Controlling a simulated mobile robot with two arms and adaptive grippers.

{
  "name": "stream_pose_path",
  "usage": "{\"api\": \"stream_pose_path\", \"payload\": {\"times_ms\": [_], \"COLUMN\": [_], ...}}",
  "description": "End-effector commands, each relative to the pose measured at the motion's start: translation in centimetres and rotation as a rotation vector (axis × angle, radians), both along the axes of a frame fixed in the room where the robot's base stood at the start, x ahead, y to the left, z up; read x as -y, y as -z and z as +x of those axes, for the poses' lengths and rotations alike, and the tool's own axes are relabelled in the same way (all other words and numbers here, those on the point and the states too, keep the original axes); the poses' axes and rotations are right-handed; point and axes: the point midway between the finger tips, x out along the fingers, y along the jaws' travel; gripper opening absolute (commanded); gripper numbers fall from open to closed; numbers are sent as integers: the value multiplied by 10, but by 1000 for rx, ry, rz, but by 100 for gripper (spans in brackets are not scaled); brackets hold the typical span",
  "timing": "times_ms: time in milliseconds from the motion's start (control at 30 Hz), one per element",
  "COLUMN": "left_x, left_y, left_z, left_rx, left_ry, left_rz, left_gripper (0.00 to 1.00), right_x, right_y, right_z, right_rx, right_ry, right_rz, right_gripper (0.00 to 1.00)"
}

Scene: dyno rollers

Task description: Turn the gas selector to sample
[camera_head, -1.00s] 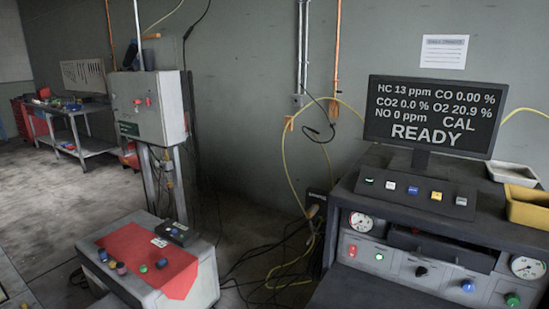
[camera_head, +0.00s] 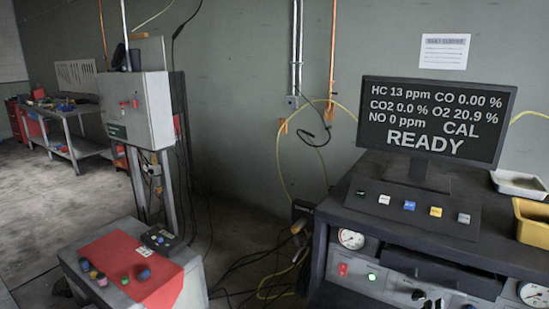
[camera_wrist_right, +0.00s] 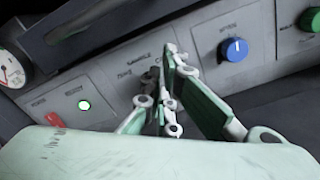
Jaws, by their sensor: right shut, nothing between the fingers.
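The gas selector is a black knob (camera_head: 418,295) on the front panel of the console, low in the head view. In the right wrist view the panel label "SAMPLE" shows above the fingers, and the fingers hide most of the knob. My right gripper (camera_wrist_right: 165,78) is shut and empty, with its fingertips in front of that part of the panel. I cannot tell whether they touch the knob. The monitor (camera_head: 437,122) reads "CAL" and "READY". My left gripper is not in view.
A blue knob (camera_wrist_right: 233,50) and a green knob (camera_wrist_right: 311,20) sit to the right on the panel. A lit green button (camera_wrist_right: 83,105) and a red switch (camera_wrist_right: 54,120) are to the left. A row of buttons (camera_head: 410,206) lies below the monitor.

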Motion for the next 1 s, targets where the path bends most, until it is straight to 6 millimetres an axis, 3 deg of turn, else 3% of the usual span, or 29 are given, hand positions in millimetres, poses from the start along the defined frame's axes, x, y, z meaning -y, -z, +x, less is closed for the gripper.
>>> {"api": "stream_pose_path", "payload": {"times_ms": [167, 467, 1000], "left_x": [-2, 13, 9], "left_y": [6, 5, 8], "left_z": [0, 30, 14], "left_rx": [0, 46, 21], "left_ry": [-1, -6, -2], "left_rz": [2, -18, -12], "left_gripper": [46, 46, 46], "right_x": [10, 15, 13], "right_y": [1, 0, 2], "right_z": [16, 23, 24], "right_rx": [1, 0, 1], "right_ry": [0, 1, 1], "right_rz": [0, 1, 2], "right_gripper": [0, 0, 0]}}
